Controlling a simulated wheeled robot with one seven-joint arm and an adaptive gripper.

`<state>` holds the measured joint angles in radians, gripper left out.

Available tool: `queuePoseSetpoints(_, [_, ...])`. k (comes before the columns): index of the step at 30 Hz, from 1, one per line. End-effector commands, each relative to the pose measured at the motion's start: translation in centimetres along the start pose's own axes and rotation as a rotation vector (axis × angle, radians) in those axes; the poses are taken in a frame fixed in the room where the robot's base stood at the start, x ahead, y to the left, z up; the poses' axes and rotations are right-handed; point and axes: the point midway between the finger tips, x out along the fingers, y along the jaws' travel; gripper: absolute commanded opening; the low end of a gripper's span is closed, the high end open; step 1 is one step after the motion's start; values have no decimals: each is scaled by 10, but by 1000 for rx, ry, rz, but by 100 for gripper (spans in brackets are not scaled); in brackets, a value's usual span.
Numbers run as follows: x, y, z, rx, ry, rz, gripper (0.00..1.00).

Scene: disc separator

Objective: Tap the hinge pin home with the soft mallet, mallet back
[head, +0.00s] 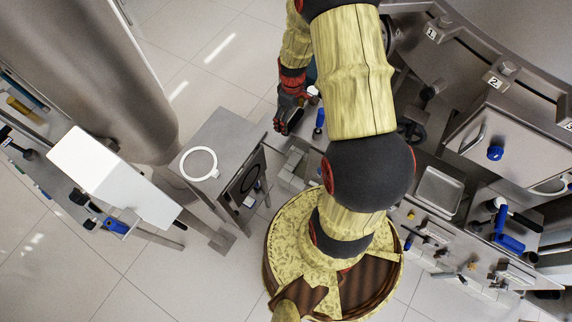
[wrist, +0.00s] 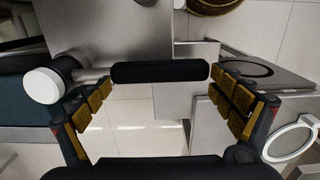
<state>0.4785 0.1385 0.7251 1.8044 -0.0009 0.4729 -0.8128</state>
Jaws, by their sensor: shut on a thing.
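The soft mallet shows in the wrist view, with a white head (wrist: 42,86) at the left, a short metal shaft and a black handle (wrist: 160,72). I cannot make out the hinge pin in either view.
A grey box stand (head: 222,140) with a white ring (head: 200,163) on top is left of my gripper. The bench at right holds a metal tray (head: 438,190), a blue tool (head: 509,240) and small parts. A white-topped bench (head: 105,175) is at left. Tiled floor lies between.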

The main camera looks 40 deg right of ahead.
Motion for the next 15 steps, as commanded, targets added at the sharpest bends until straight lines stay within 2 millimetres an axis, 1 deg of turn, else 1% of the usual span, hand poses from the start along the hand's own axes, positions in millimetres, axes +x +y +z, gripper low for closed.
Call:
queuePoseSetpoints(5, [-3,0,0,-1,1,1,43])
queuePoseSetpoints(15, [-18,0,0,-1,0,1,43])
